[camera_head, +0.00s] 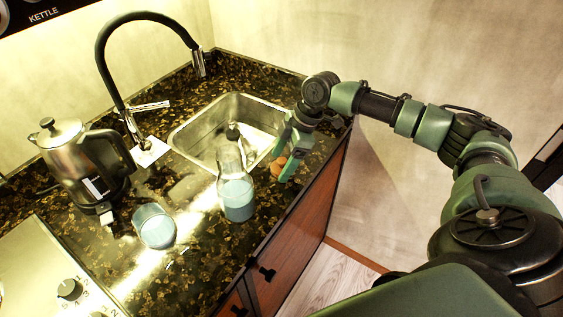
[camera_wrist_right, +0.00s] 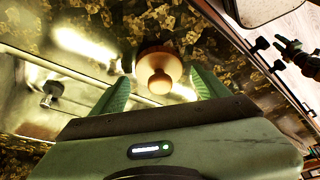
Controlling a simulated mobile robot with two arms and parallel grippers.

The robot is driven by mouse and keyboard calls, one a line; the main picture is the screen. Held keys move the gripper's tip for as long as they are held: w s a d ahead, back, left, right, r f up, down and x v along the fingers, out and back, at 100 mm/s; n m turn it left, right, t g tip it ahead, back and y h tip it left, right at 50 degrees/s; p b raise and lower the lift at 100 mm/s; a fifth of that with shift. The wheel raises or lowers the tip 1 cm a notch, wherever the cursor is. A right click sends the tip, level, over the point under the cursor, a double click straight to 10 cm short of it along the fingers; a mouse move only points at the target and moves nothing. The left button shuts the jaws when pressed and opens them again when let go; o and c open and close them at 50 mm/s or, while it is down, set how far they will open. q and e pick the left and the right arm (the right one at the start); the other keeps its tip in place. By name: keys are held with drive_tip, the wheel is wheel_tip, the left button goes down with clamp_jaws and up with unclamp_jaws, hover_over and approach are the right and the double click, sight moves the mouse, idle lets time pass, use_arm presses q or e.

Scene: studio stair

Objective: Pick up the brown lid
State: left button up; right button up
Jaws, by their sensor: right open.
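The brown lid (camera_head: 279,165) is a small round piece with a knob, lying on the dark speckled counter near its front edge, right of the glass bottle. In the right wrist view the lid (camera_wrist_right: 158,72) shows from above, with its pale knob toward the camera. My right gripper (camera_head: 286,152) is open, low over the counter at the lid. In the wrist view its two green fingers (camera_wrist_right: 160,86) stand on either side of the lid, with gaps visible. Whether the fingertips reach down to the lid's height I cannot tell. My left gripper does not show clearly in either view.
A glass bottle (camera_head: 237,190) with bluish liquid stands close left of my right gripper. A drinking glass (camera_head: 154,227), a steel kettle (camera_head: 78,160) and a black faucet (camera_head: 104,65) are farther left. The sink (camera_head: 192,137) lies behind the bottle. The counter drops off at the front.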

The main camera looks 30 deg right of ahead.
drive_tip(key=shift+f, duration=0.15)
drive_tip(key=c, duration=1.2)
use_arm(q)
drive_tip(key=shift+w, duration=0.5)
use_arm(e)
drive_tip(key=shift+c, duration=0.2)
